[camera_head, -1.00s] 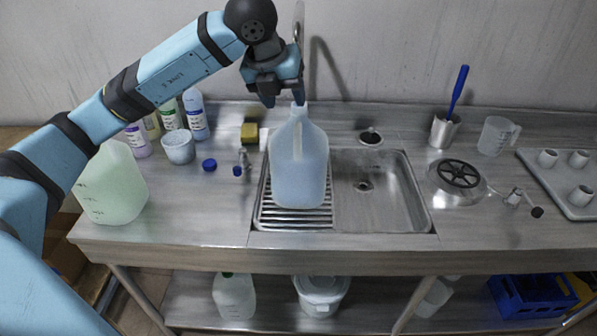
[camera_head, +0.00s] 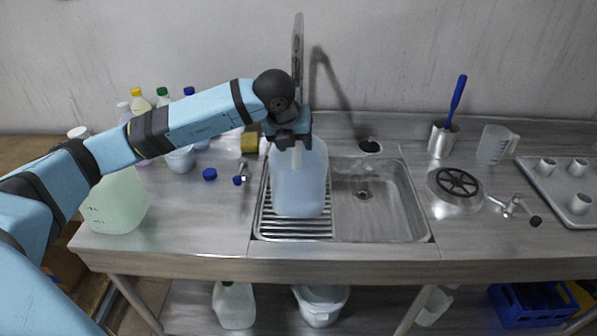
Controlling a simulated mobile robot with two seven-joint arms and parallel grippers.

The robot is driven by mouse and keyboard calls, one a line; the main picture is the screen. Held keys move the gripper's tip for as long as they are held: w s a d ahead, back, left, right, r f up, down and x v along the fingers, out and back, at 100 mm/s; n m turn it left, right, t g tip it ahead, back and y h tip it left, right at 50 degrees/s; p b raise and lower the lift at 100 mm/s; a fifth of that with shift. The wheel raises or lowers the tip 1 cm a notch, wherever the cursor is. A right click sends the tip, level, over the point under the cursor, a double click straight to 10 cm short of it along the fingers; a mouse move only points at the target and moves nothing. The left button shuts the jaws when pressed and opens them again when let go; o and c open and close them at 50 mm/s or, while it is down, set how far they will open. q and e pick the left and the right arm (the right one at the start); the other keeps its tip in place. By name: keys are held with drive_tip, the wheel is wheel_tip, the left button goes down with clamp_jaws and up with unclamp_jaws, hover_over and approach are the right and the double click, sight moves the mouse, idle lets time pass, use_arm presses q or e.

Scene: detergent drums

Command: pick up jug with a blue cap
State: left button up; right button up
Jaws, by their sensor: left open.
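A large pale-blue translucent jug (camera_head: 298,185) stands upright on the ribbed drainer at the left of the sink. My left gripper (camera_head: 289,142) points down at the jug's top, open, its fingers by the neck and handle. The gripper hides the jug's neck and any cap on it. I cannot tell whether the fingers touch the jug. A loose blue cap (camera_head: 209,174) lies on the counter left of the sink. My right gripper is not in view.
A green jug (camera_head: 114,203) stands at the counter's left, partly behind my left arm. Several bottles and a white tub (camera_head: 181,160) stand behind that arm. The empty basin (camera_head: 375,215) is right of the jug, and a tap (camera_head: 299,60) rises behind.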

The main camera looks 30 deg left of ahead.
use_arm(q)
drive_tip(key=shift+w+f, duration=0.25)
drive_tip(key=shift+f, duration=0.2)
drive_tip(key=shift+c, duration=0.2)
clamp_jaws()
drive_tip(key=shift+r, duration=0.1)
